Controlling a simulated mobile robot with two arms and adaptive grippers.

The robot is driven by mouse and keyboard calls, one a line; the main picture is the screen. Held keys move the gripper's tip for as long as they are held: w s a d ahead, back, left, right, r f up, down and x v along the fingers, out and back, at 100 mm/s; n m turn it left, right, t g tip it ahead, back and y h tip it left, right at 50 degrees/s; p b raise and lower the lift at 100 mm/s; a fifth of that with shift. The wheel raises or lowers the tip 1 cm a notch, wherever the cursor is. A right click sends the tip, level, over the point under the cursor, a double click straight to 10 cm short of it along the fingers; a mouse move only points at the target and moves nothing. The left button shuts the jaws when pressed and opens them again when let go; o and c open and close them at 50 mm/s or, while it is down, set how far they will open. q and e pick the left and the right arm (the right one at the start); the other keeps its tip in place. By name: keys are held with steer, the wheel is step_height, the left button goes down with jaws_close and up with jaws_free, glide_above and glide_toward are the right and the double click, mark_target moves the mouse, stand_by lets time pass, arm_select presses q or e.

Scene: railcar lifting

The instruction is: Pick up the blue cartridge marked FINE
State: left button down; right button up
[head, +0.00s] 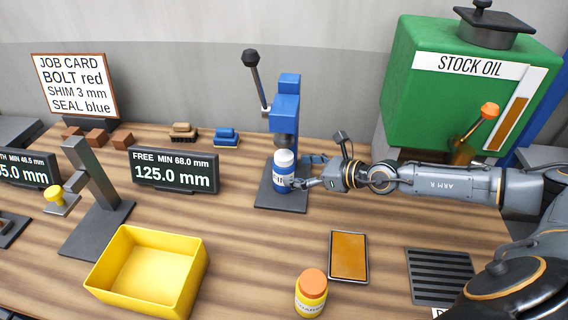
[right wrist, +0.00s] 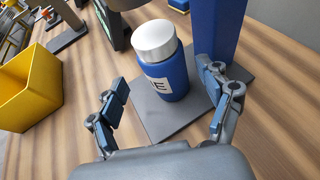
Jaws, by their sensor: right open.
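The blue cartridge (head: 283,174) has a white cap and a white label, partly hidden by a finger in the head view; a final E shows in the right wrist view. It stands upright on the dark base plate (head: 266,200) of the blue press. My right gripper (head: 300,172) is open at the cartridge's right side. In the right wrist view the cartridge (right wrist: 170,72) stands just ahead of and between the two spread fingers (right wrist: 167,92), not gripped. I cannot tell whether a finger touches it. My left gripper is not in view.
The blue press (head: 285,112) rises close behind the cartridge. A display (head: 174,170) stands to its left. A yellow bin (head: 150,270), a yellow jar with orange cap (head: 312,292) and an amber tray (head: 348,256) are nearer. The green oil tank (head: 440,105) is at back right.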

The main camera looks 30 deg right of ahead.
mark_target(293, 169)
steer(key=shift+d+p+x, duration=0.2)
steer(key=shift+p+x, duration=0.2)
steer(key=shift+x, duration=2.4)
steer(key=shift+c, duration=0.4)
steer(key=c, duration=1.1)
steer(key=shift+c, duration=1.3)
steer(key=shift+w+r, duration=0.1)
